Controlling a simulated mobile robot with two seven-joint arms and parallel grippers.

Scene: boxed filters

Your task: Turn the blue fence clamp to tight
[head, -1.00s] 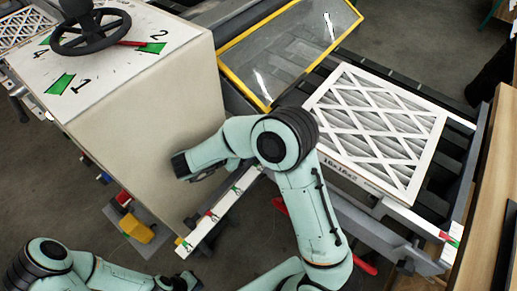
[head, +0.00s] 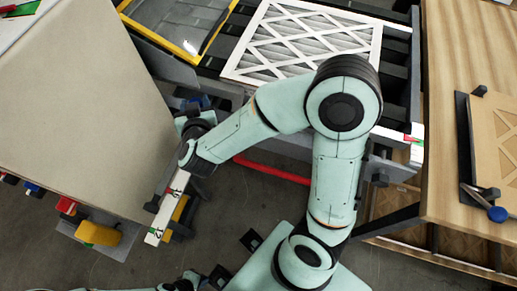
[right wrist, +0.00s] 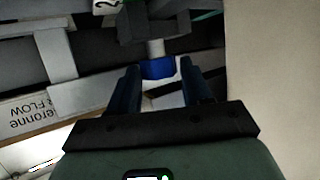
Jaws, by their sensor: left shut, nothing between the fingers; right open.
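A blue part (right wrist: 158,69) on a pale post, seemingly the fence clamp, shows in the right wrist view. It sits between the fingertips of my right gripper (right wrist: 160,76), which is open, with gaps visible beside it. In the head view my right gripper (head: 192,122) is at the side of the big beige box, by the end of the conveyor frame. A bit of blue (head: 203,101) shows just beyond it, mostly hidden by the gripper. My left gripper (head: 190,281) is at the bottom edge of the head view, partly cut off, shut and empty.
A beige box (head: 75,105) fills the left. A white-framed filter (head: 300,40) lies on the rollers beside a yellow-framed panel (head: 185,40). Red and yellow knobs (head: 98,233) stand low left. A wooden bench (head: 450,120) with a blue-knobbed fixture (head: 497,214) is at right.

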